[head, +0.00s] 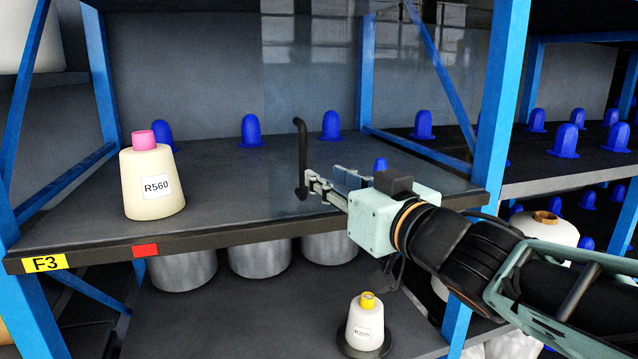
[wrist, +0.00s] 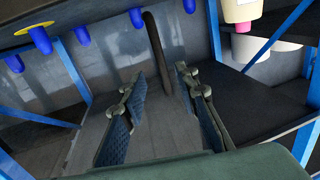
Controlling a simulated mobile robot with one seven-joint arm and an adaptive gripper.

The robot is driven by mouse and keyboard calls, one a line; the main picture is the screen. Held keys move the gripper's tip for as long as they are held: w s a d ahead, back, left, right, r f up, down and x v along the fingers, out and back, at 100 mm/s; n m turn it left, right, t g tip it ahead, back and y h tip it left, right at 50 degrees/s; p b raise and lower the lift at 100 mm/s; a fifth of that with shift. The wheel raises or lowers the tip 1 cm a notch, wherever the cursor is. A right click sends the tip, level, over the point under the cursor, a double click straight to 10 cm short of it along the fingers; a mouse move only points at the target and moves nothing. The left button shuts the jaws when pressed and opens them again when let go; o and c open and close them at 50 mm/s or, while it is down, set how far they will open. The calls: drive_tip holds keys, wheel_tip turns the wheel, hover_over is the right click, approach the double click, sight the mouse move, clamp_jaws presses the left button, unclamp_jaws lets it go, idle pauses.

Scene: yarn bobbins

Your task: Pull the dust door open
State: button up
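The dust door (head: 285,75) is a clear, faintly reflecting panel across the right part of the shelf front. Its dark upright bar handle (head: 301,150) stands at the panel's left side. My gripper (head: 311,184) reaches in from the right, with its fingertips at the handle's lower end. In the wrist view my gripper (wrist: 160,78) is open. The handle (wrist: 153,45) shows between the two fingers there, with a gap on each side. I cannot tell how deep between the fingers it sits.
A cream bobbin (head: 150,185) labelled R560 stands on the left of the shelf, clear of the gripper. A blue post (head: 497,110) stands behind my arm. A small bobbin (head: 365,325) sits on the level below. Blue pegs (head: 251,130) line the shelf's back.

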drive_tip(key=shift+v, duration=1.15)
drive_tip(key=s+d+f+m+g+h+p, duration=0.2)
drive_tip(key=d+f+m+g+h+p, duration=0.25)
drive_tip(key=d+h, duration=0.6)
drive_tip(key=s+a+f+g+y+p, duration=0.1)
drive_tip(key=s+f+g+y+p, duration=0.1)
drive_tip(key=s+f+g, duration=0.4)
drive_tip(key=s+f+m, duration=0.1)
drive_tip(key=s+f, duration=0.4)
drive_tip(key=s, duration=0.3)
drive_tip(key=shift+s+a, duration=0.15)
drive_tip(key=shift+s, duration=0.1)
